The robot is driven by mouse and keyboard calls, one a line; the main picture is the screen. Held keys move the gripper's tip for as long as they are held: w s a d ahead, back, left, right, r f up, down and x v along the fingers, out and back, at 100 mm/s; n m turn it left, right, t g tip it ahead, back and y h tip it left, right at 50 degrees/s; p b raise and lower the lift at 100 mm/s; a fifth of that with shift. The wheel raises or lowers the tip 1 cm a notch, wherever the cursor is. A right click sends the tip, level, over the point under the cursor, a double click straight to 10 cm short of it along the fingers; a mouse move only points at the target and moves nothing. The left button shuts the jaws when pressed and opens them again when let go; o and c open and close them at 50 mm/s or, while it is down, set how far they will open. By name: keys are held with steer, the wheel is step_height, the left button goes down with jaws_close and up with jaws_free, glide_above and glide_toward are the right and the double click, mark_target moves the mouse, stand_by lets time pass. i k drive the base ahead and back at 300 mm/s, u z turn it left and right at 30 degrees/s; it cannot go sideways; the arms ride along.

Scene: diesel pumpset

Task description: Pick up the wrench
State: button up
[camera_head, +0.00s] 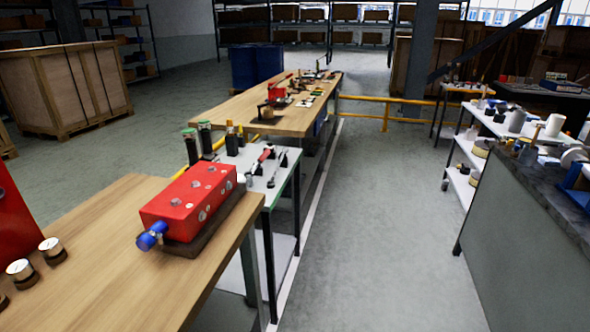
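I cannot pick out the wrench for certain. Several small tools lie on the grey-topped table (248,160) in the middle. Among them are a red-handled tool (266,154) and a slim dark-and-silver tool (283,161), both too small to name surely. More small items lie on the far wooden table, also too small to tell apart. My gripper is not in view.
A red block with a blue fitting (189,202) sits on the near wooden table (110,235). Shelves with bottles and parts (498,125) and a dark-topped bench (537,190) stand at right. A yellow rail (385,115) crosses behind the open floor aisle (385,220).

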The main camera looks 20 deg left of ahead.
mark_target(282, 156)
steer(key=z, duration=0.2)
steer(key=i, duration=2)
steer(key=u, duration=0.6)
steer(key=i, duration=1.15)
steer(key=u, duration=0.75)
steer(key=i, duration=0.55)
steer(key=u, duration=0.3)
